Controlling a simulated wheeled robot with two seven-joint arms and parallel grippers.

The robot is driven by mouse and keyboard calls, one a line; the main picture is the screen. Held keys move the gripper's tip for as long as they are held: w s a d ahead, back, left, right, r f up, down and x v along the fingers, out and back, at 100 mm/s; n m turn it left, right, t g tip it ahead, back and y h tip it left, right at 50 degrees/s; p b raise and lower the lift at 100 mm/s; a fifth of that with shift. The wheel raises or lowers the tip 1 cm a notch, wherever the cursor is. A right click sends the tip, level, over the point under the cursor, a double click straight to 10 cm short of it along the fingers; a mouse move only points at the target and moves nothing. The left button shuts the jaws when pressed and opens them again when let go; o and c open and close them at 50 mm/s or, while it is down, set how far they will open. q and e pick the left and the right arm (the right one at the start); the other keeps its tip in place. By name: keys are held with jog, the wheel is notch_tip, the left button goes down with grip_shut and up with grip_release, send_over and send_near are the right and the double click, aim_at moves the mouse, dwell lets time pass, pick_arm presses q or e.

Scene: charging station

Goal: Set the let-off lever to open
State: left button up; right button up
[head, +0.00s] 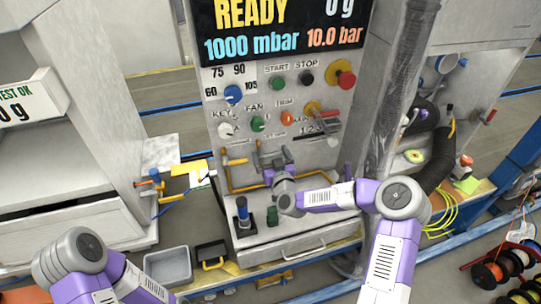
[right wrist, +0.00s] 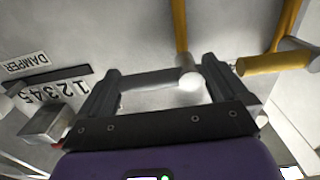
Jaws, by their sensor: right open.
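My right gripper (head: 274,158) is at the lower part of the grey control panel (head: 300,200), in front of yellow pipework (head: 231,184). In the right wrist view its two fingers stand apart (right wrist: 161,72). A grey bar with a rounded end (right wrist: 150,80), seemingly the let-off lever, lies crosswise between them beside a yellow pipe (right wrist: 180,30). I cannot tell whether the fingers touch it. In the head view the gripper hides most of this bar, and no label for it is readable. My left arm shows at the lower left; its gripper is out of frame.
Above are knobs, START and STOP buttons, a red knob (head: 346,79) and a red-handled lever (head: 328,115). A yellow handle (head: 237,161) is just left of my right gripper. A blue-topped post (head: 242,212) and green part (head: 272,216) stand below. A grey bin (head: 168,267) is lower left.

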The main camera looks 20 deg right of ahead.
jog(key=shift+w, duration=0.2)
jog(key=shift+c, duration=0.2)
jog(key=c, duration=1.1)
jog(key=shift+c, duration=0.2)
